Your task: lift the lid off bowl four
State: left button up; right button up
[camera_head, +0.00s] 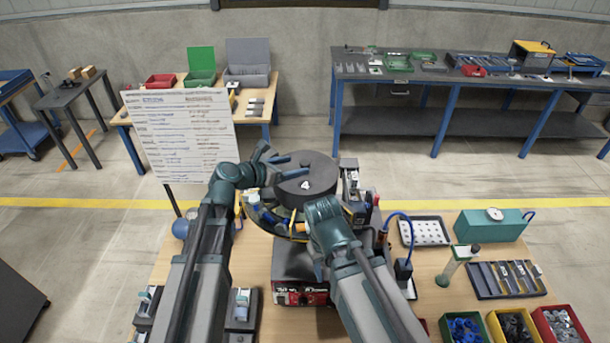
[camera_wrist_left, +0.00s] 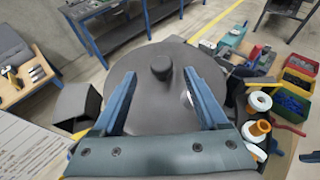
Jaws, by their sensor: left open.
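Bowl four has a dark round lid (camera_head: 318,172) marked with a white 4, seen in the head view on the machine at the middle of the bench. The lid (camera_wrist_left: 150,110) fills the middle of the left wrist view, with a short round knob (camera_wrist_left: 161,68) on top. My left gripper (camera_head: 299,165) is open, its blue fingers over the lid. In the left wrist view the knob appears between the fingertips; I see no grip on it. The bowl under the lid is mostly hidden.
A white sign board (camera_head: 180,135) stands left of the lid. A perforated tray (camera_head: 424,232), a teal box (camera_head: 490,225) and several small parts bins (camera_head: 515,325) are on the right of the bench. My right forearm is close to the lid's front.

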aim_at(302, 164)
pick_arm(q)
jog(key=shift+w+d+f, duration=0.15)
jog(key=shift+w+d, duration=0.05)
jog(key=b+x, duration=0.2)
jog(key=x, duration=0.3)
jog(key=shift+s, duration=0.15)
jog(key=shift+c, duration=0.4)
grip_shut()
